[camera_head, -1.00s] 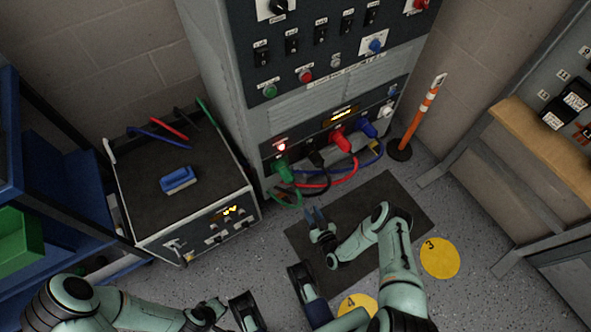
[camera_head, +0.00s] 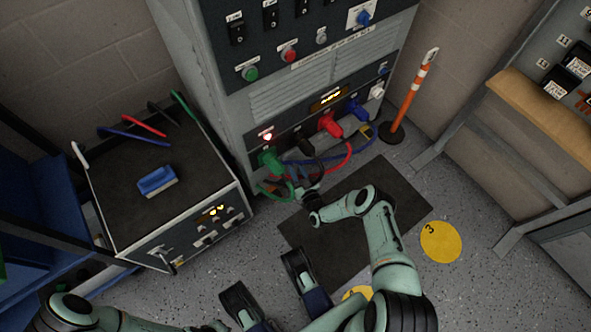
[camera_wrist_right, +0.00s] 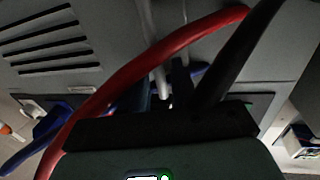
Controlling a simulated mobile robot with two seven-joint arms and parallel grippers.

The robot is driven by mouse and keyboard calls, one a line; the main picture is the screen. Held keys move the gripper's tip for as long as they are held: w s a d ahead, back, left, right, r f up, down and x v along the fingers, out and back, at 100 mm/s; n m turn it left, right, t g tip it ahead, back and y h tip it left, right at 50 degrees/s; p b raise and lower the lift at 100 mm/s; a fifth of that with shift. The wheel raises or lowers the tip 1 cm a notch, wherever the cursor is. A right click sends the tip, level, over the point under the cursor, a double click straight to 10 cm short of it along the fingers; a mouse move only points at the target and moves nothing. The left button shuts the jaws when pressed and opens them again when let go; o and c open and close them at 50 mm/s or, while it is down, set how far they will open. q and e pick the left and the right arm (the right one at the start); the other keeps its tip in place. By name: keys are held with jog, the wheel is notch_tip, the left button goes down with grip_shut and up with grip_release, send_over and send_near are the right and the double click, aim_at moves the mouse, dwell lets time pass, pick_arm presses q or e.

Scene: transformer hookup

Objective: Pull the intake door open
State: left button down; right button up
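The tall grey cabinet (camera_head: 200,75) stands at the back; I cannot pick out the intake door's outline on it.
Green (camera_head: 270,160), red (camera_head: 329,123) and blue (camera_head: 355,108) plugs sit in the cabinet's sockets. A low unit with a blue brush (camera_head: 157,181) stands left. An orange post (camera_head: 411,98) stands right. A dark mat (camera_head: 400,190) covers the floor in front.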

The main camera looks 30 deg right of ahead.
jog(key=shift+w, duration=0.55)
grip_shut()
jog(key=shift+s, duration=0.15)
